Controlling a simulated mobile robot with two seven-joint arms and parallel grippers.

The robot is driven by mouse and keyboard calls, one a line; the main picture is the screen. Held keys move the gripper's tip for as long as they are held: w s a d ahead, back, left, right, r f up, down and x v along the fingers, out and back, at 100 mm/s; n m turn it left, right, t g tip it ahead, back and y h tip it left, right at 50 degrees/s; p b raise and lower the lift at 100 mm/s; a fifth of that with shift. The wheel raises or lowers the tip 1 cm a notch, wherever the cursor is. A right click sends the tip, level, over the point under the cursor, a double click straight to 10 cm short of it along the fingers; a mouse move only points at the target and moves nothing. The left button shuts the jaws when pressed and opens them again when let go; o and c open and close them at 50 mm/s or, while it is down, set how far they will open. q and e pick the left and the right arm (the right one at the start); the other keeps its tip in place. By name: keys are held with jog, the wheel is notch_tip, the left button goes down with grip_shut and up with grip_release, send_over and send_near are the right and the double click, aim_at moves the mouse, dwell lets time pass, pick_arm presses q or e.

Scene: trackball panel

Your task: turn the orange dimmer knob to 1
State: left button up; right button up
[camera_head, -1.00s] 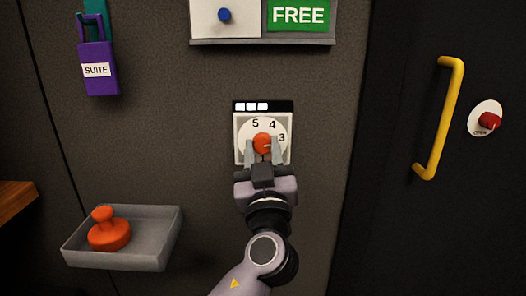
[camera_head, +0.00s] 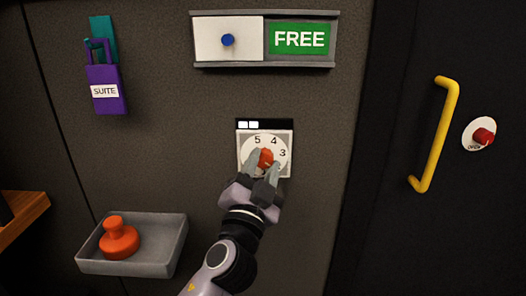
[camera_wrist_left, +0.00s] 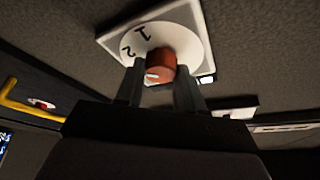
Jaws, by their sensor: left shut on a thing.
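The orange dimmer knob (camera_head: 265,157) sits at the middle of a white round dial (camera_head: 283,142) on a square wall plate. In the head view 5, 4 and 3 are readable; in the wrist view (camera_wrist_left: 183,40) 1 and 2 show. My left gripper (camera_head: 263,167) is shut on the knob, one finger on each side. It also holds the knob (camera_wrist_left: 160,64) in the wrist view, where a pale mark shows on the knob's face. The black strip (camera_head: 278,125) above the dial shows two white cells. My right gripper is not in view.
A grey tray (camera_head: 165,262) with an orange knobbed object (camera_head: 118,240) is at the lower left. A FREE sign panel (camera_head: 265,65) is above the dial. A yellow handle (camera_head: 441,130) and red knob (camera_head: 483,137) are at right.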

pick_arm(q)
jog(key=m+g+p, duration=0.1)
jog(key=m+p, duration=0.2)
jog(key=p, duration=0.1)
jog(key=m+g+h+p, duration=0.1)
jog(key=m+p, duration=0.2)
jog(key=p, duration=0.1)
jog(key=r+m+g+h+p, duration=0.1)
jog(key=m+p, duration=0.2)
jog(key=p, duration=0.1)
jog(key=shift+a+r, duration=0.1)
jog(key=shift+a, duration=0.05)
jog(key=shift+f+m+g+p, duration=0.2)
jog(key=shift+m+g+p, duration=0.5)
jog(key=shift+m+p, duration=0.65)
jog(key=o, duration=1)
jog(key=shift+f, duration=0.1)
jog(key=shift+o, duration=0.2)
jog(key=shift+s+a+f, duration=0.1)
jog(key=shift+s+a, duration=0.1)
jog(key=shift+s, duration=0.3)
jog(key=shift+b+v, duration=0.35)
jog(key=shift+v, duration=2.65)
